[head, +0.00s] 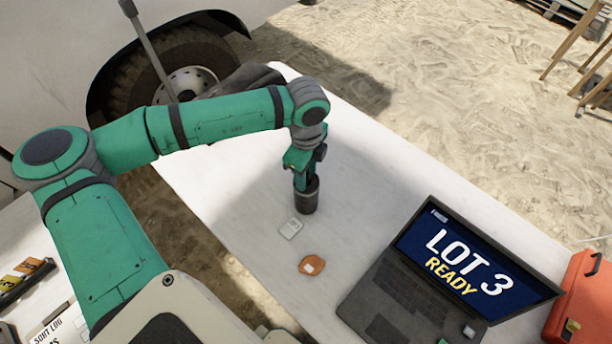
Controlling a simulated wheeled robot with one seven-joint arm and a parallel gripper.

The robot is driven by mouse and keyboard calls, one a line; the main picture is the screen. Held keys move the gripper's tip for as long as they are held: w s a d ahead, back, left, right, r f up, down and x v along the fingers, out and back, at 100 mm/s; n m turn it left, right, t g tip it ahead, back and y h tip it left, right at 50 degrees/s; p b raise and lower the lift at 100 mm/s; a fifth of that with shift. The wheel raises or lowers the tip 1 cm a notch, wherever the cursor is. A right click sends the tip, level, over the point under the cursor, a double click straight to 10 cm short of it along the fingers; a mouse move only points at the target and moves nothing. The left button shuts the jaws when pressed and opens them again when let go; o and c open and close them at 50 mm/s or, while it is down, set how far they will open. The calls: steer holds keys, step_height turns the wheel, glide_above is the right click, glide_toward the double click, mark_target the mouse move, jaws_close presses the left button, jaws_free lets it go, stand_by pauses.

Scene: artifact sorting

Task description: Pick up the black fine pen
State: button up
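My gripper (304,183) points down at the mouth of a dark cylindrical cup (307,201) on the white table (390,180). Its fingertips are at or inside the cup's rim, and the rim and fingers hide each other in part. I cannot tell whether the fingers are open or shut. I cannot make out the black fine pen; the cup's inside is hidden by my gripper.
A small pale card-like item (291,228) and an orange piece with a white label (312,265) lie near the cup. An open laptop (400,300) reads "LOT 3 READY". A red-orange case (585,300) stands at right.

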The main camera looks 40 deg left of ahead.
steer(key=shift+w, duration=0.1)
jaws_close()
